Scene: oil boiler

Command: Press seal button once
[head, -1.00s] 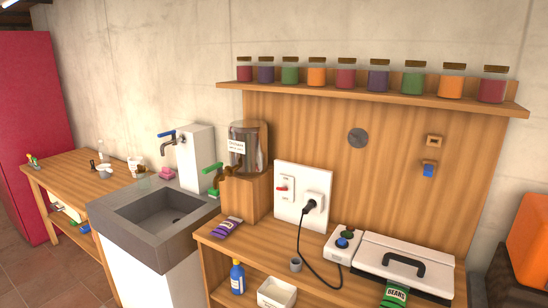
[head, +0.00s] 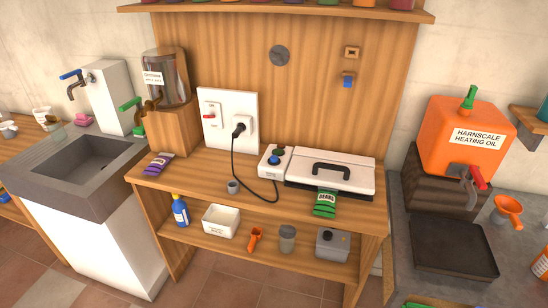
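A white control box (head: 272,161) sits on the wooden bench, just left of the sealer. Neither of my grippers shows in the head view.
A black cord runs from the wall plug (head: 240,129) to the control box. A small grey cup (head: 233,186) stands in front. An orange heating oil tank (head: 464,138) is at right, a sink (head: 84,163) at left. The shelf below holds a white bin (head: 221,220).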

